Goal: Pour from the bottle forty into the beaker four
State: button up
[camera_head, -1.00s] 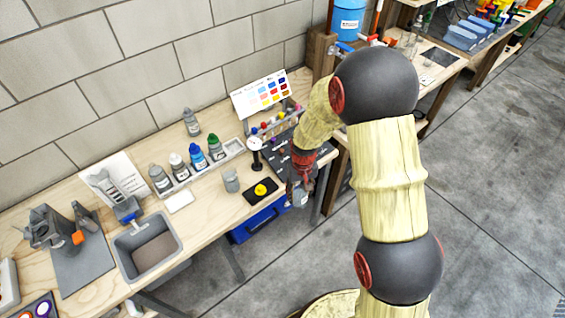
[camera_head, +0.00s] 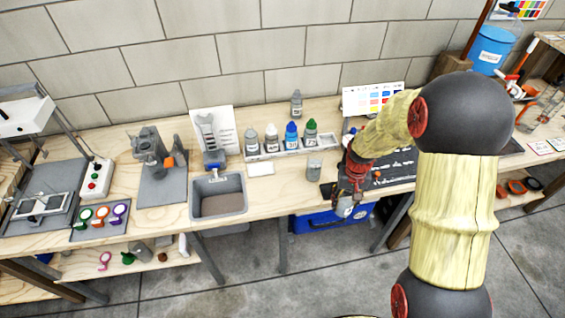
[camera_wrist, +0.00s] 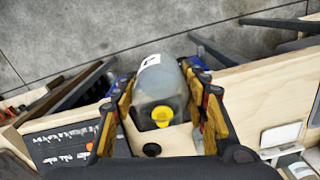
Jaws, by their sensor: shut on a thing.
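My gripper (camera_head: 347,199) is shut on a grey bottle (camera_head: 343,212) at the bench's front edge. In the wrist view the bottle (camera_wrist: 165,85) sits between both fingers of my gripper (camera_wrist: 162,115). It has a white label whose mark I cannot read, and a yellow round part shows at its near end. A small grey beaker (camera_head: 314,167) stands upright on the bench, a little left of and behind my gripper. I cannot read a number on it. The held bottle is apart from the beaker.
A rack (camera_head: 262,155) with several capped bottles stands behind the beaker, with a lone grey bottle (camera_head: 296,103) behind it. A sink (camera_head: 218,197) and a white block (camera_head: 260,169) are to the left. A dark mat (camera_head: 392,168) and colour chart (camera_head: 375,99) are right.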

aim_at(315, 160)
jog(key=i+l+u, duration=0.15)
jog(key=i+u, duration=0.3)
jog(key=i+l+u, duration=0.2)
jog(key=u, duration=0.3)
